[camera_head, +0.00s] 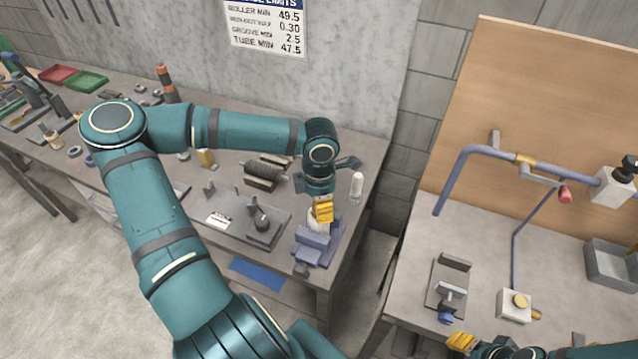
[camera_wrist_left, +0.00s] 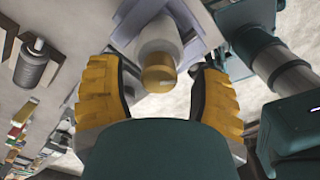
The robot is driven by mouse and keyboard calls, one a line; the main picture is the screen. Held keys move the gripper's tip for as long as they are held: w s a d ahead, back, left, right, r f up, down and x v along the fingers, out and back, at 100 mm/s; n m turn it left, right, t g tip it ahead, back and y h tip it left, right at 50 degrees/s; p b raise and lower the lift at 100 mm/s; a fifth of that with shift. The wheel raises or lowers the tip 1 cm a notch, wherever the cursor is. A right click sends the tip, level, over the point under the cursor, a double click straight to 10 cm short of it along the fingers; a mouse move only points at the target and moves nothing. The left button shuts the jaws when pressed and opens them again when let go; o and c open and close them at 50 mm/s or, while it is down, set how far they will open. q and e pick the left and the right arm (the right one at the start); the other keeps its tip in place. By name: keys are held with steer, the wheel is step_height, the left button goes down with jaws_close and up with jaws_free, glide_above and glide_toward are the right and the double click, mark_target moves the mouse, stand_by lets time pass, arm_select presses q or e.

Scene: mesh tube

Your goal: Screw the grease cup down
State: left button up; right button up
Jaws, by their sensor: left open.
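A brass cap (camera_wrist_left: 159,74), which looks like the grease cup, sits on top of a pale cylindrical body (camera_wrist_left: 158,38) in the left wrist view. My left gripper (camera_head: 322,212) is open above the blue-grey vise (camera_head: 312,240) at the right end of the left bench. In the left wrist view its two yellow ribbed fingers (camera_wrist_left: 160,97) stand on either side of the cap, with a gap on both sides. In the head view the gripper hides the cap. One yellow finger of my right gripper (camera_head: 461,342) shows at the bottom edge; its opening is not clear.
A dark grey plate (camera_head: 228,233) with a small tool lies left of the vise. A white bottle (camera_head: 357,185) stands close by on its right. A ribbed roller (camera_head: 264,171) lies behind. The right table holds a clamp fixture (camera_head: 449,288) and a white block (camera_head: 514,311) with a brass knob.

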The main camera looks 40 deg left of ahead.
arm_select(q)
step_height(320, 180, up, 11)
stand_by(0.4)
